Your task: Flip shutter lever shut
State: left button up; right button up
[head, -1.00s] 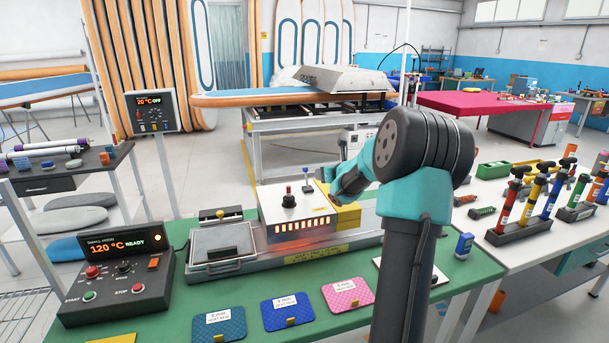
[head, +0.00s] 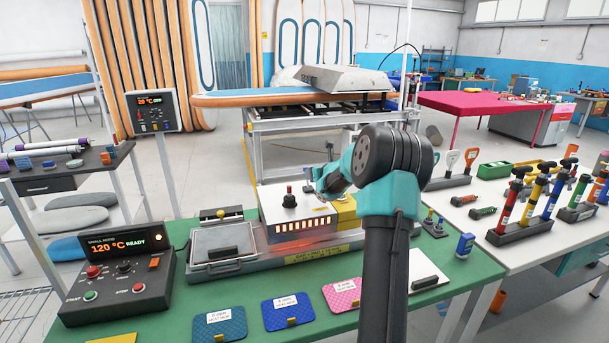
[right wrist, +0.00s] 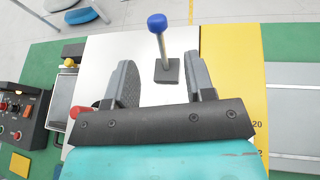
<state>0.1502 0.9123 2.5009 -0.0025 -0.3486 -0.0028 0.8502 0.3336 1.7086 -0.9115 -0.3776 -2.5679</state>
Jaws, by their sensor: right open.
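A white heater box (head: 298,226) with a row of glowing slots stands on the green bench. A lever with a blue knob (right wrist: 157,22) rises from a small black square base (right wrist: 167,71) on the box's white top. In the right wrist view, the lever leans up and slightly left in the picture. My right gripper (right wrist: 160,68) is open, its two fingers on either side of the lever's base, with no visible contact. In the head view, my right gripper (head: 322,180) is over the box's right part and largely hides the lever. My left gripper is not in view.
A red-knobbed control (head: 289,200) stands on the box left of my gripper. A yellow knob (head: 220,213) is behind the grey tray (head: 222,240). A control panel (head: 118,272) reads 120 °C READY. Colored patches lie along the bench front.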

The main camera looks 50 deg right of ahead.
jog(key=x, duration=0.9)
jog(key=shift+w, duration=0.15)
jog(key=shift+c, duration=0.4)
grip_shut()
